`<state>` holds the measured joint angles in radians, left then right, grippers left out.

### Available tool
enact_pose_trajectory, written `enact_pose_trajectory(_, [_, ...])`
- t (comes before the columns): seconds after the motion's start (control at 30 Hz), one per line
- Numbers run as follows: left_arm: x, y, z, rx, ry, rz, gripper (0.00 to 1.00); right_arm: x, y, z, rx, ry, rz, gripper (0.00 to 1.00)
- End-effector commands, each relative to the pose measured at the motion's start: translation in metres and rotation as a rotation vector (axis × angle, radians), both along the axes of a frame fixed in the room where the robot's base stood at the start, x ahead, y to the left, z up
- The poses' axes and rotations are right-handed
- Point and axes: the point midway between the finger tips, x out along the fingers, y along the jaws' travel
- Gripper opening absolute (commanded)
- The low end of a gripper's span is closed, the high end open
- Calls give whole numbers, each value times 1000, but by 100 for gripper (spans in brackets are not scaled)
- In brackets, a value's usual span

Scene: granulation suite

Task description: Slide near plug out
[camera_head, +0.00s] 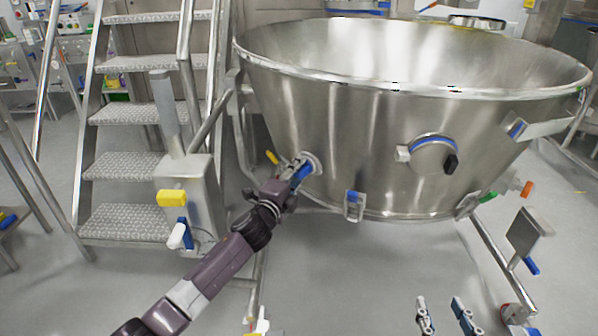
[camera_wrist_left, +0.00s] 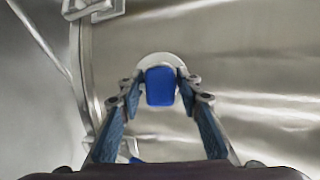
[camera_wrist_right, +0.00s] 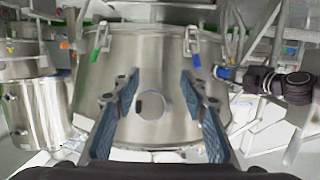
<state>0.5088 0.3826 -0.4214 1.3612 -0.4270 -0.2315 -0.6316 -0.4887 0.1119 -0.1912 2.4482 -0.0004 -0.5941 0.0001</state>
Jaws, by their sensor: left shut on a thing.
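A blue plug (camera_wrist_left: 160,87) sits at a round pale port (camera_wrist_left: 165,60) on the bowl's wall, in the middle of the left wrist view. My left gripper (camera_head: 299,172) is at the lower left of the large steel bowl (camera_head: 355,120); its fingers are shut on the blue plug from both sides. How deep the plug sits in the port is hidden. My right gripper (camera_wrist_right: 155,85) is open and empty, facing the bowl wall from a distance. Its fingers also show at the bottom of the head view (camera_head: 444,315).
A round port cover (camera_head: 433,154) with a blue edge and black knob is on the bowl's front. Clamps (camera_head: 353,205) hang along its lower rim. A steel post (camera_head: 188,190) with a yellow block and stairs (camera_head: 125,165) stand left. The floor below the bowl is largely clear.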

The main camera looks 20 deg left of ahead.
Motion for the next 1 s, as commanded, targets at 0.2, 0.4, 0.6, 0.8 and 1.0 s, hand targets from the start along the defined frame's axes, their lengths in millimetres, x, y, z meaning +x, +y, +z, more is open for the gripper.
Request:
enact_pose_trajectory(0.2, [0,0,-1,0,1,0,0,0,0,0,0,1,0,40])
enact_pose_trajectory(0.4, [-7,3,0,-1,3,0,0,-7,-4,-17,-20,87,-5,40])
enact_pose_trajectory(0.6, [-21,9,-1,-3,4,0,0,-29,-15,-55,-66,276,-18,40])
enact_pose_trajectory(0.8, [-30,13,-1,-2,3,0,0,-49,-24,-80,-96,408,-28,40])
enact_pose_trajectory(1.0, [-32,14,-2,0,3,0,0,-54,-26,-87,-104,439,-30,40])
